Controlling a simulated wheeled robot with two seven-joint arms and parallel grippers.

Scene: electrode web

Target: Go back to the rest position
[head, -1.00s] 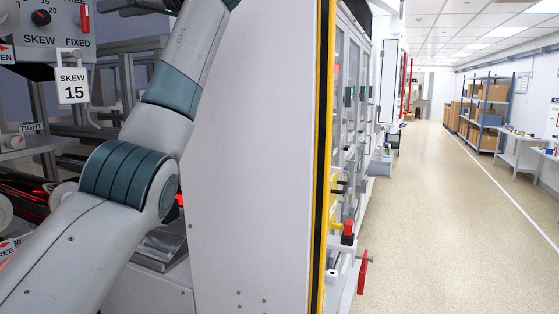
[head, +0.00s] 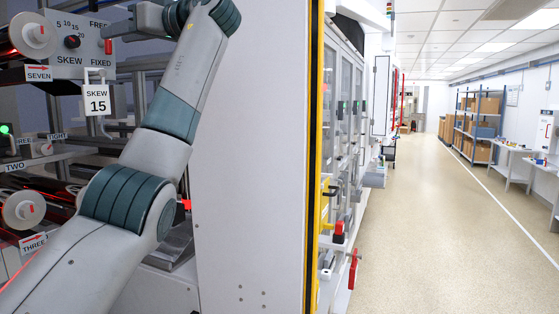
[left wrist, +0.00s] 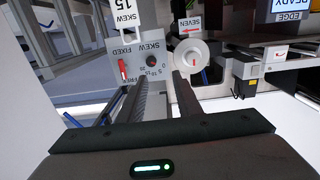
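My left arm rises from the lower left in the head view and bends at the top toward a grey skew panel (head: 75,42). My left gripper (head: 112,29) is partly out of clear sight there, in front of the panel. In the left wrist view, its two dark fingers (left wrist: 164,78) stand apart with nothing visible between them. That view shows the panel upside down, with a black knob (left wrist: 152,60) and a red lever (left wrist: 122,70) beyond the fingertips. A white tag reading SKEW 15 (head: 97,100) hangs below the panel. My right gripper is not in view.
Rollers with red-lit web (head: 24,209) and labels fill the machine at left. A large white cabinet wall (head: 250,170) stands close beside my arm. A red handle (head: 352,270) sticks out from the machine row. The aisle floor (head: 440,230) at right is clear.

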